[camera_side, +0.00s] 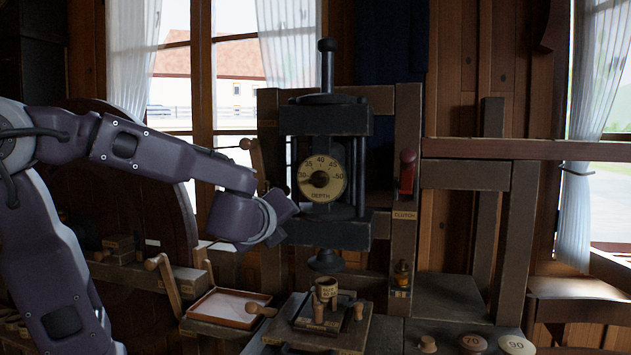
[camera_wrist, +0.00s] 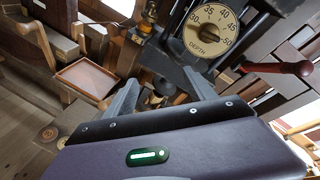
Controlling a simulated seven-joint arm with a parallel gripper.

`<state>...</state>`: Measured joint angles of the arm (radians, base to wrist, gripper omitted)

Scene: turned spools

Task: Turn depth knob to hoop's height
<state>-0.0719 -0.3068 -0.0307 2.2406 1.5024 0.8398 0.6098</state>
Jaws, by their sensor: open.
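The depth dial (camera_side: 321,180) is a round cream face marked from 30 to 50, with "DEPTH" under a dark centre knob. It sits on the front of the dark press; I cannot tell its exact setting. It also shows at the top of the wrist view (camera_wrist: 211,32). My gripper (camera_wrist: 162,88) is open and empty, its two grey fingers apart below the dial. In the side view my gripper (camera_side: 286,212) is left of and below the dial, not touching it. A small wooden ring-like piece with a label (camera_side: 326,288) stands under the press ram; its writing is unreadable.
A red-handled clutch lever (camera_side: 407,172) stands right of the dial. A shallow tray (camera_side: 228,308) lies lower left. Wooden pegs stand on the block (camera_side: 343,333) below the press. Discs marked 70 (camera_side: 473,343) and 90 (camera_side: 516,345) lie at lower right.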

